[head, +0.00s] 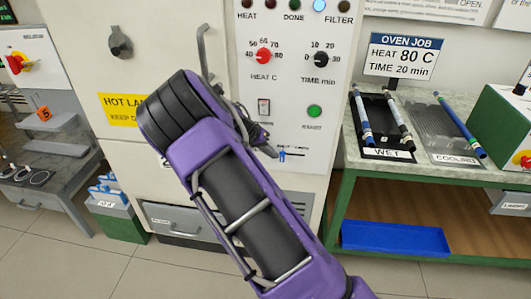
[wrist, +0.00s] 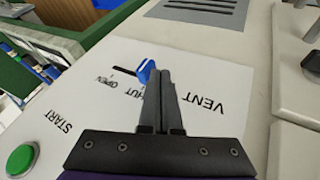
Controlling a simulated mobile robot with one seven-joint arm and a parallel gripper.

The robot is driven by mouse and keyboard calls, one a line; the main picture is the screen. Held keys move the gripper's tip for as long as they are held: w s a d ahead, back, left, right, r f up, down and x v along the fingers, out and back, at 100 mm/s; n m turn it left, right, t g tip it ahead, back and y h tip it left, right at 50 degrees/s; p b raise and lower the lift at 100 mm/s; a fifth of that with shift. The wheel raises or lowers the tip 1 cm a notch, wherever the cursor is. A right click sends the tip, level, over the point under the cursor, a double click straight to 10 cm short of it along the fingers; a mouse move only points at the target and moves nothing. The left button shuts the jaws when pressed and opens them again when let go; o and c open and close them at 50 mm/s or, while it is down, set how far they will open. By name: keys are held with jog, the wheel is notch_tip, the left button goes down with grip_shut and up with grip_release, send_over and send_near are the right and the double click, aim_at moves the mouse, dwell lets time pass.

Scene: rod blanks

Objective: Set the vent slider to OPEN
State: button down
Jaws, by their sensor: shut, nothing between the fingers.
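The vent slider's blue knob (wrist: 145,70) shows in the wrist view, just left of my fingertips. A dark slot runs left from it past the word OPEN, and the knob stands by the partly hidden word SHUT. My gripper (wrist: 160,72) is shut and empty, its fingertips beside the knob on the VENT side. I cannot tell whether they touch it. In the head view the blue knob (head: 282,155) shows low on the oven's panel, just right of my gripper (head: 270,150), which is partly hidden by my arm.
The green START button (wrist: 21,160) is at lower left in the wrist view. In the head view, dials and a rocker switch (head: 264,107) sit above the slider on the oven's white panel (head: 325,80). A green bench (head: 345,190) with WET and COOLING racks stands right.

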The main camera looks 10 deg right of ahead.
aim_at(293, 155)
jog(key=d, duration=0.2)
jog(key=s+d, duration=0.1)
jog(key=d, duration=0.1)
jog(key=s+d+b, duration=0.1)
jog(key=d, duration=0.1)
jog(key=shift+s+d, duration=0.1)
jog(key=shift+d, duration=0.25)
dwell(0.3)
